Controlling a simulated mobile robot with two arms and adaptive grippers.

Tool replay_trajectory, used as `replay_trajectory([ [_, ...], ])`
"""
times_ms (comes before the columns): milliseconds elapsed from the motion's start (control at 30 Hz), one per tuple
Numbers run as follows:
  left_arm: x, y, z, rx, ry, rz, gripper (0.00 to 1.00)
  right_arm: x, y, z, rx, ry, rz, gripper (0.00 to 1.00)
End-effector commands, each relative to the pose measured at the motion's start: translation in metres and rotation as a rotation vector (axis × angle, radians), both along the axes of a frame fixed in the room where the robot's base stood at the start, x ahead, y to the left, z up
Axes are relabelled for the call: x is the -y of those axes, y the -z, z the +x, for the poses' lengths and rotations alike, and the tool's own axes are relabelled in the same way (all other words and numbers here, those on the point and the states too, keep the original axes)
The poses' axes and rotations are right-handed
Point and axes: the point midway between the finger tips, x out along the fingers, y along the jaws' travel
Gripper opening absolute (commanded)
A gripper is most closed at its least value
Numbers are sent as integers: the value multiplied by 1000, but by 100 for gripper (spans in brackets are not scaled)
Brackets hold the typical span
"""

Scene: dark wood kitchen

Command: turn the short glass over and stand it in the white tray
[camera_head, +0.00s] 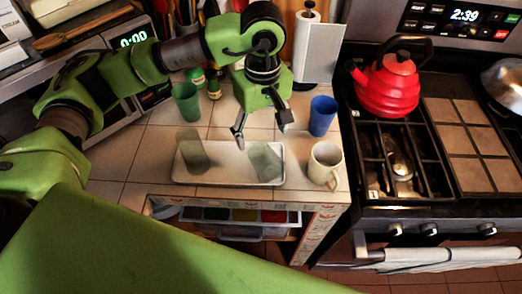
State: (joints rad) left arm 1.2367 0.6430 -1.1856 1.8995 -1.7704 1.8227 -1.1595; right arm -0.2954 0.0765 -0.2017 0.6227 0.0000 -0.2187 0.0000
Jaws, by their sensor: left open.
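The white tray (229,171) lies on the tiled counter. Two grey, see-through glasses are in it: a taller-looking glass (193,152) at the left end and a shorter-looking glass (266,161) at the right end. The shorter one is probably the short glass. I cannot tell which way up its mouth is. My left gripper (262,131) is open above the tray's right half, fingers spread and pointing down, just behind and above the shorter glass. Nothing shows between the fingers. My right gripper is not in view.
A blue cup (322,116) and a cream mug (325,165) stand right of the tray. A green cup (187,102) stands behind it on the left. A paper towel roll (306,40) stands behind. A red kettle (388,85) sits on the stove at right.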

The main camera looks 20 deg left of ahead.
Motion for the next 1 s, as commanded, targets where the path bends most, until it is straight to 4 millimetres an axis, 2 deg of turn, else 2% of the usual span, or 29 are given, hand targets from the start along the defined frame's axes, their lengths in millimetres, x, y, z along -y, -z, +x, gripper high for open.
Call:
replay_trajectory([
  [100, 0, 21, -1, -4, -1, 1, 68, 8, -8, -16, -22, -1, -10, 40],
  [200, 0, 34, 0, -1, -2, 0, 68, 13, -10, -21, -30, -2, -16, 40],
  [367, 0, 44, 0, 0, 0, 0, 68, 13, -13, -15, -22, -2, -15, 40],
  [467, 0, 53, -2, -4, 0, 1, 68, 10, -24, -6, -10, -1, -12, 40],
  [600, 1, 74, -3, -4, -1, 1, 68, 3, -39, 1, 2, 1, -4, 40],
  [700, 1, 88, -2, -3, -1, 0, 68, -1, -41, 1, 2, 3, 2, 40],
  [1000, 2, 96, -1, 1, 0, -1, 68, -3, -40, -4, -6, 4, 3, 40],
])
